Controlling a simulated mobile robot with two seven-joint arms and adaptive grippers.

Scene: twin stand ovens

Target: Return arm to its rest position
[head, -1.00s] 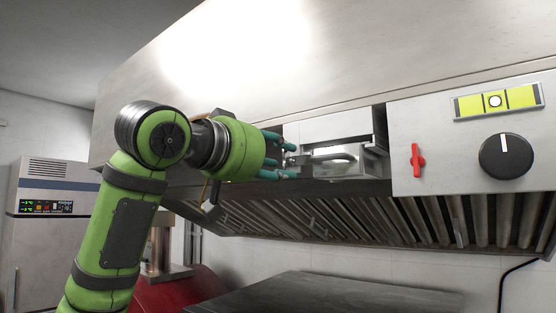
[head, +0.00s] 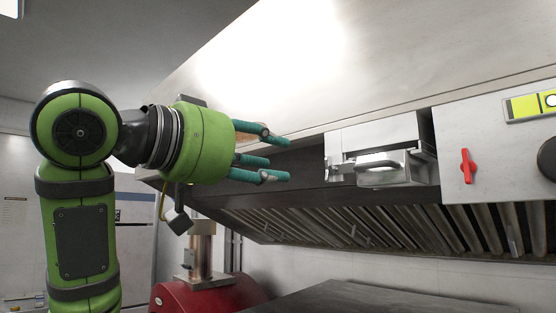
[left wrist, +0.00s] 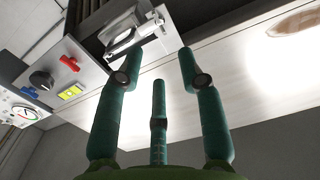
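My left arm, green and black, comes in from the left in the head view. Its gripper (head: 275,158) has teal fingers spread apart and nothing between them. The fingers point right, toward a metal unit (head: 382,165) set in the front of the extractor hood, with a clear gap between. In the left wrist view the open fingers (left wrist: 158,80) also show empty, and the metal unit (left wrist: 128,32) lies beyond them at the top. My right gripper is not in view.
The hood (head: 300,70) spans the upper right, with slanted filters (head: 400,226) below. Its panel carries a red switch (head: 467,166) and a black knob (head: 547,158). A red machine (head: 205,297) and a dark flat top (head: 350,300) stand below. Space left of the unit is free.

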